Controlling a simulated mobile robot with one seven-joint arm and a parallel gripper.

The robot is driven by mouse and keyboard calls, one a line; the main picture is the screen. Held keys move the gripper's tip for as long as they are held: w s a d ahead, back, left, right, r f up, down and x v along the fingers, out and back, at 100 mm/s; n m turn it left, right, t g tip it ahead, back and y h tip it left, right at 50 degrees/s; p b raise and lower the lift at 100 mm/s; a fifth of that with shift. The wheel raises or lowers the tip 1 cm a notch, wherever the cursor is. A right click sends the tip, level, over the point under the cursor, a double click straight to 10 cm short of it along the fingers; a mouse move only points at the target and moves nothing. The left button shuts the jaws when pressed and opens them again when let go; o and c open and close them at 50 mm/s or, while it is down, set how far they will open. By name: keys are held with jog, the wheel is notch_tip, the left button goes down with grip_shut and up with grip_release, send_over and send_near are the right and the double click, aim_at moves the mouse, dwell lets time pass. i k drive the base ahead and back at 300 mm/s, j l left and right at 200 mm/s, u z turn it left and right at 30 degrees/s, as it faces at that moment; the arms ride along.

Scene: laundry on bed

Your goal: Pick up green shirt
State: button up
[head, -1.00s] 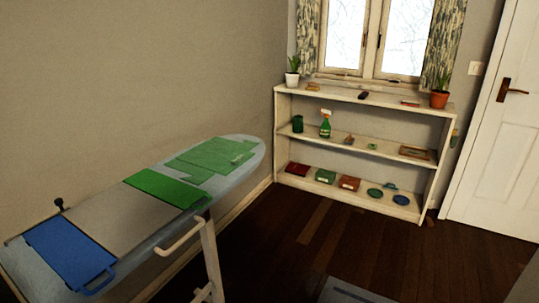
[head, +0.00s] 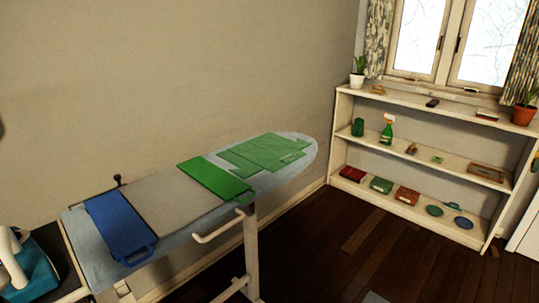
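An ironing board (head: 303,149) stands along the wall, running from lower left toward the middle of the view. A green shirt (head: 265,152) lies spread flat at its narrow far end. My gripper is not in view.
A grey panel (head: 165,198) and a blue panel with a handle (head: 121,225) lie on the board's near half. A teal and white appliance (head: 30,272) stands at lower left. A white shelf (head: 412,158) is at right. Dark floor (head: 345,255) is open between board and shelf.

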aim_at(267, 153)
jog(key=u, duration=2.15)
jog(key=k+l+u, duration=0.1)
jog(key=l+u, duration=0.35)
jog(key=k+l+u, duration=0.25)
jog(key=l+u, duration=0.15)
jog(key=l, duration=0.2)
jog(key=k+l+u, duration=0.25)
jog(key=l+u, duration=0.2)
jog(key=k+l+u, duration=0.3)
jog(key=u, duration=0.15)
jog(key=k+l+u, duration=0.25)
jog(key=k+u, duration=0.15)
jog(key=k+l+u, duration=0.15)
jog(key=k+u, duration=0.2)
jog(key=k, duration=0.45)
jog(key=k+u, duration=0.3)
jog(key=k, duration=0.45)
